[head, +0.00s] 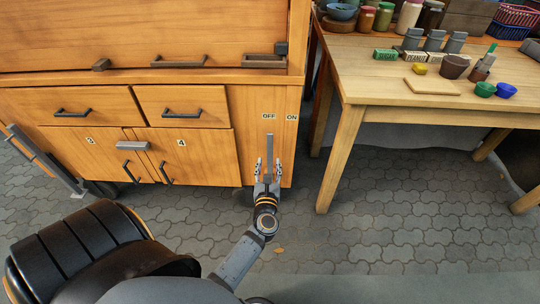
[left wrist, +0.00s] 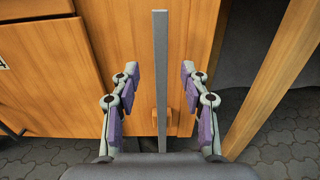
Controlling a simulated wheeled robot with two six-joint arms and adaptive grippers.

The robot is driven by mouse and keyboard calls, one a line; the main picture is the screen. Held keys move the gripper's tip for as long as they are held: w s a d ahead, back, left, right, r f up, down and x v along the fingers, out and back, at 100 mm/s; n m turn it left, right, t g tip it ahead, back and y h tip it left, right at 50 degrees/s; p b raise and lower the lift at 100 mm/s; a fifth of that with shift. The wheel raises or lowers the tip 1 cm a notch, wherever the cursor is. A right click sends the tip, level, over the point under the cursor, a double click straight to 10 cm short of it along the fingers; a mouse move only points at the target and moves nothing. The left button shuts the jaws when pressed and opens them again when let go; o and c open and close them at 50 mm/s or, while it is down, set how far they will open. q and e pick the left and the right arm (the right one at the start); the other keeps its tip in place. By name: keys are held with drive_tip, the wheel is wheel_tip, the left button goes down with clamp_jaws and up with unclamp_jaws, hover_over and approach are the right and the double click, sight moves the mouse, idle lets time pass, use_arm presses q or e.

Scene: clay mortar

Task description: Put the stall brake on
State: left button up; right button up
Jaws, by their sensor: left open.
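The stall brake is a thin grey upright lever (head: 269,148) low on the front of the wooden stall (head: 245,125). Its top stands just under the OFF label (head: 268,116), to the left of the ON label (head: 292,117). In the left wrist view the lever (left wrist: 162,40) runs upright between my fingers. My left gripper (head: 268,165) is open, with one finger on each side of the lever and a gap on both sides. It also shows in the left wrist view (left wrist: 160,72). My right gripper is not in view.
A wooden table (head: 385,88) with jars, boxes and small bowls stands to the right; its front leg (head: 338,160) is near my left gripper. Drawers (head: 182,105) and doors with dark handles are to the left. Grey paving (head: 370,240) lies open in front.

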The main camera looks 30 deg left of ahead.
sight(270, 145)
use_arm(q)
drive_tip(key=x, duration=1)
drive_tip(key=shift+w+a+r, duration=0.1)
drive_tip(key=shift+w, duration=0.2)
clamp_jaws()
